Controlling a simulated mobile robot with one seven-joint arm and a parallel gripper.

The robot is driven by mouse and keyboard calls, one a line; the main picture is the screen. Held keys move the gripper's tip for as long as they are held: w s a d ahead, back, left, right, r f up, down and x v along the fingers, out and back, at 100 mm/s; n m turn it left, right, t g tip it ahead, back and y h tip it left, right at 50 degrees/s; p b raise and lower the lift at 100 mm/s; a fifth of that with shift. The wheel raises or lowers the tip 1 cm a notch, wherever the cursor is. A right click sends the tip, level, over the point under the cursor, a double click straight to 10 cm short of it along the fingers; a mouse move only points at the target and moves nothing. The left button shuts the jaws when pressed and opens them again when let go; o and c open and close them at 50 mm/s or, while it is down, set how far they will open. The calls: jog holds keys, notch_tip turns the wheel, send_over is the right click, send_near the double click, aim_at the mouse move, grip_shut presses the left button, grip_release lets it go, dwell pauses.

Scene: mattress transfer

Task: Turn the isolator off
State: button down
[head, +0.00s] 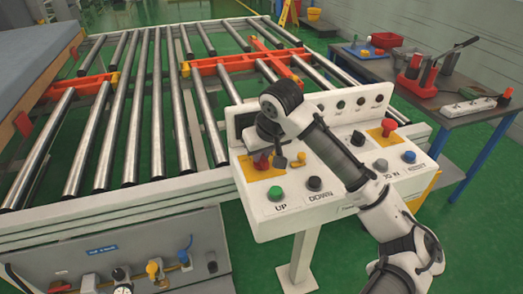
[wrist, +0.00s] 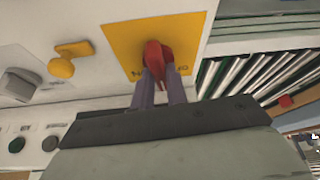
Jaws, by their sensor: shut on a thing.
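The red isolator knob (head: 261,162) stands on a yellow plate (head: 250,170) at the left of the white control panel (head: 252,205). In the wrist view the red knob (wrist: 157,60) looks upright on its yellow plate (wrist: 122,40), whose lettering is partly covered. My gripper (head: 268,153) is over this plate in the head view. In the wrist view my gripper (wrist: 162,80) has its two narrow fingers shut on the red knob. The knob's lower part is hidden by the fingers.
A green UP button (head: 276,193) and black DOWN button (head: 314,184) sit close by. A second red knob (head: 388,127) is at the panel's right. A yellow knob (wrist: 68,62) shows beside the plate. The roller conveyor (head: 150,110) lies behind, and a tool table (head: 440,95) stands right.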

jog(key=n+g+y, duration=0.1)
jog(key=n, duration=0.2)
jog(key=shift+d+n+p, duration=0.1)
jog(key=shift+n+p, duration=0.2)
jog(key=shift+p, duration=0.05)
jog(key=shift+w+n+g+y+p, duration=0.1)
jog(key=shift+n+g+y+p, duration=0.35)
jog(key=shift+n, duration=1.35)
jog(key=c, duration=1.4)
grip_release()
jog(key=b+v, duration=0.1)
jog(key=v, duration=1.3)
jog(key=shift+w+b, duration=0.2)
jog(key=shift+b, duration=0.1)
jog(key=shift+d+f, duration=0.1)
jog(key=shift+d, duration=0.05)
